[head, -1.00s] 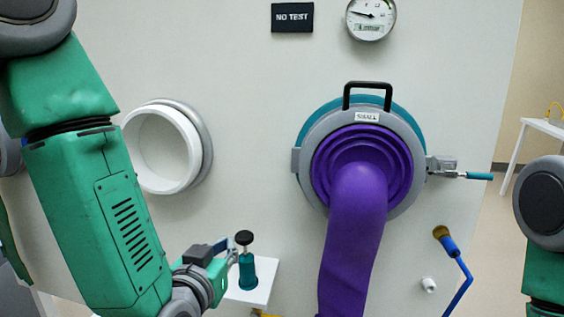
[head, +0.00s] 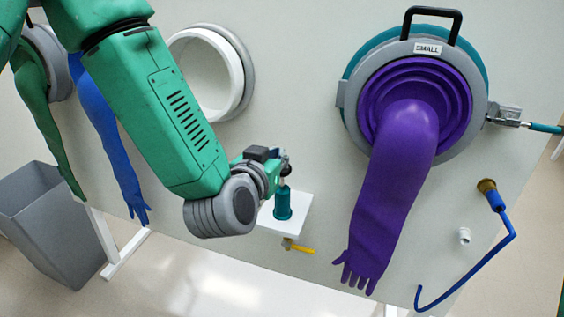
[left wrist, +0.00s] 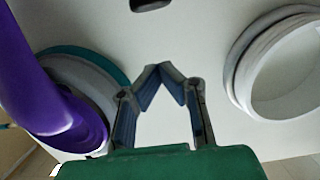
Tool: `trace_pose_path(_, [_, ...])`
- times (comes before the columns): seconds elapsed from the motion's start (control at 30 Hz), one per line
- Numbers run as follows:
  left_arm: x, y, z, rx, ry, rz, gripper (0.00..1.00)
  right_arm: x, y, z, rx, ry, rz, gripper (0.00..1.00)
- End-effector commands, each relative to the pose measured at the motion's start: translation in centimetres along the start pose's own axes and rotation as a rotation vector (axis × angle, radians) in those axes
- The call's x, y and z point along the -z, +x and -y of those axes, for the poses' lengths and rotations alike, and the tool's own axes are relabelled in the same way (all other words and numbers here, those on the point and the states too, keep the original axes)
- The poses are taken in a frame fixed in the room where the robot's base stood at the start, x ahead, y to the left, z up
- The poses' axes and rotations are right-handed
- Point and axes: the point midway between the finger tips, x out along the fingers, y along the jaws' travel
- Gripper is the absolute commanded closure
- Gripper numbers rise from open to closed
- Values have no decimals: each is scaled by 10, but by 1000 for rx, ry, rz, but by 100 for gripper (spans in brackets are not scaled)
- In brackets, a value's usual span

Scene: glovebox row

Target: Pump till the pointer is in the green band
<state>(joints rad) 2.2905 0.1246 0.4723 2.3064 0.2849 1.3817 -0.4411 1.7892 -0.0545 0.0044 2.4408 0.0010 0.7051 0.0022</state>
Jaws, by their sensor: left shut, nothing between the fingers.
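The pump (head: 283,204) is a teal cylinder standing upright on a small white shelf (head: 301,216) fixed to the panel. My left gripper (head: 284,162) is at the top of the pump and hides much of its knob and rod; I cannot tell whether it touches them. In the left wrist view its fingers (left wrist: 159,72) meet at the tips with nothing between them. The pump does not show in that view. The gauge with its pointer and green band is out of view. My right gripper is not in view.
A purple glove (head: 395,190) hangs from the ringed port (head: 357,70) right of the pump. An open white port (head: 212,75) is up left. A yellow-handled valve (head: 300,248) sits below the shelf. A blue hooked tool (head: 507,235) hangs at right; a grey bin (head: 50,225) stands left.

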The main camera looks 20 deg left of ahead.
Motion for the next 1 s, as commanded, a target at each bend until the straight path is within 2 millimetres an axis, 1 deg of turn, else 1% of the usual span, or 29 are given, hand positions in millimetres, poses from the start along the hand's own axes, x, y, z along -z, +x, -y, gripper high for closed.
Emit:
trace_pose_path(0.03, [1, 12, 1, 3, -1, 0, 100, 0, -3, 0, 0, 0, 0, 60])
trace_pose_path(0.1, [1, 26, 1, 3, -2, 0, 100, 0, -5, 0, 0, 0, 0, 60])
trace_pose_path(0.17, [-2, 35, 0, 2, 0, 2, 100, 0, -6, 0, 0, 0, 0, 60])
trace_pose_path(0.2, [-12, 35, -1, 1, 2, 6, 100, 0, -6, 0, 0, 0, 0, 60])
trace_pose_path(0.23, [-17, 36, -1, 1, 2, 6, 100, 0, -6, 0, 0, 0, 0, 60])
trace_pose_path(0.4, [-34, 40, -2, 1, 2, 3, 100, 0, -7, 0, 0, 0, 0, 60])
trace_pose_path(0.53, [-38, 41, -2, 1, 3, 0, 100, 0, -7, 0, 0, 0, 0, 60])
trace_pose_path(0.87, [-39, 41, -1, 1, 2, 0, 100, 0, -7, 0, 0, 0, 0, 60])
trace_pose_path(0.97, [-46, 43, -1, 1, 2, 0, 100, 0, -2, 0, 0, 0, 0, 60])
trace_pose_path(1.0, [-52, 44, -1, 0, 3, 1, 100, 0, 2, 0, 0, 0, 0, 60])
